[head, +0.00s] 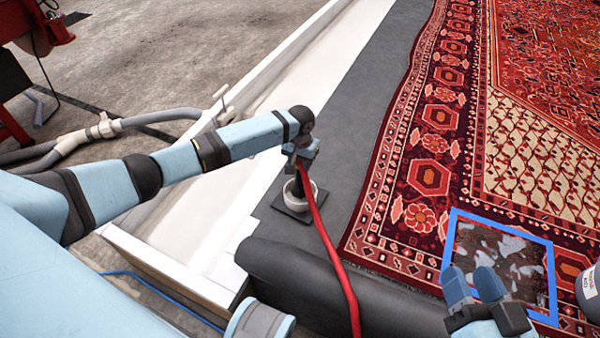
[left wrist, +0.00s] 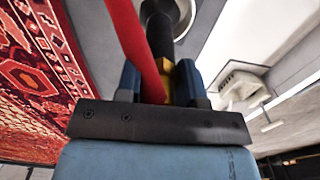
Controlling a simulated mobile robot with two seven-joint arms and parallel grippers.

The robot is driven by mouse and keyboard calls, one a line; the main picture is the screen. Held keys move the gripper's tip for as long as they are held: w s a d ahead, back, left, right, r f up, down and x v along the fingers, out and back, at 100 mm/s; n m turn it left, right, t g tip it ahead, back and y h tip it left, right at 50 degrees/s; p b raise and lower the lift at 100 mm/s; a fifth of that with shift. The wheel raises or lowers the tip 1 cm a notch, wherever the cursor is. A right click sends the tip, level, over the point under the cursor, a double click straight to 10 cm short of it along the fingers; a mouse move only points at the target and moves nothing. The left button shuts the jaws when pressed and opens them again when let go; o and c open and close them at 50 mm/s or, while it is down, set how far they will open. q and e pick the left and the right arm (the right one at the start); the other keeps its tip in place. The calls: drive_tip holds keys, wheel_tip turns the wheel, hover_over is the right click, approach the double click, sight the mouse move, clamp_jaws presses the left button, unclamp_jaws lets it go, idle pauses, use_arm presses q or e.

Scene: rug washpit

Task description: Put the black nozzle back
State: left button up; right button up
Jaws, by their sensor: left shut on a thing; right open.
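The black nozzle (head: 298,186) points down from my left gripper (head: 303,158), which is shut on it. In the left wrist view the black nozzle (left wrist: 160,35) has a brassy yellow part (left wrist: 172,82) between the fingers. Its lower end is at a white round holder (head: 314,193) on a dark square plate (head: 291,215); the white holder rim also shows in the left wrist view (left wrist: 186,18). I cannot tell how deep the tip sits. A red hose (head: 335,262) runs from the nozzle. My right gripper (head: 474,285) is open and empty at the lower right.
A red patterned rug (head: 430,165) covers the right side. A blue square frame (head: 500,222) around a stained patch lies by my right gripper. A dark roll (head: 285,272) lies in front of the holder. A white ledge (head: 270,100) and grey hose (head: 165,116) are at left.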

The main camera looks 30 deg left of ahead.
sight(300, 170)
use_arm(q)
wheel_tip(300, 170, down, 3)
drive_tip(key=shift+f+b, duration=0.2)
drive_tip(key=shift+b, duration=0.35)
drive_tip(key=shift+r, duration=0.1)
use_arm(e)
drive_tip(key=shift+w+d+f+n, duration=0.15)
drive_tip(key=shift+w+f+n, duration=0.1)
drive_tip(key=shift+f+n, duration=0.15)
use_arm(q)
drive_tip(key=o, duration=0.9)
drive_tip(key=shift+o, duration=0.2)
wheel_tip(300, 170, up, 12)
drive_tip(key=p, duration=0.5)
use_arm(e)
wheel_tip(300, 170, up, 6)
drive_tip(key=m+t, duration=0.1)
drive_tip(key=t, duration=0.1)
drive_tip(key=shift+s+r, duration=0.15)
drive_tip(key=shift+s, duration=0.1)
